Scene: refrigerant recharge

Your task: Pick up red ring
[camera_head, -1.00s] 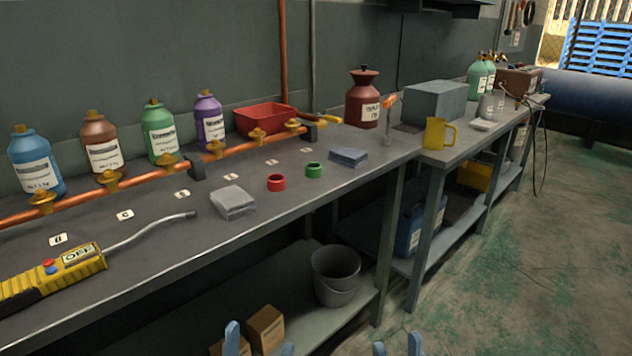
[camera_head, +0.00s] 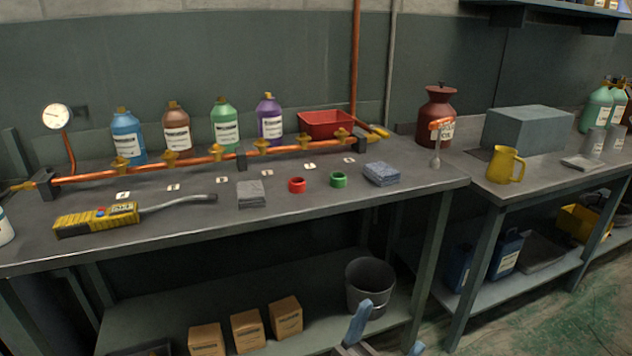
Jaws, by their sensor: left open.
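My left gripper (camera_head: 390,325) is at the bottom edge of the head view, right of centre. Its blue fingers are apart with nothing between them. It is lower in the picture than the red ring, in front of the bench, and well apart from it. Most of this gripper is cut off by the frame. My right gripper is not in view.
A yellow leak detector (camera_head: 95,219) lies at left. A copper pipe with valves (camera_head: 205,157) runs behind. A bucket (camera_head: 370,284) and boxes (camera_head: 248,330) stand on the lower shelf.

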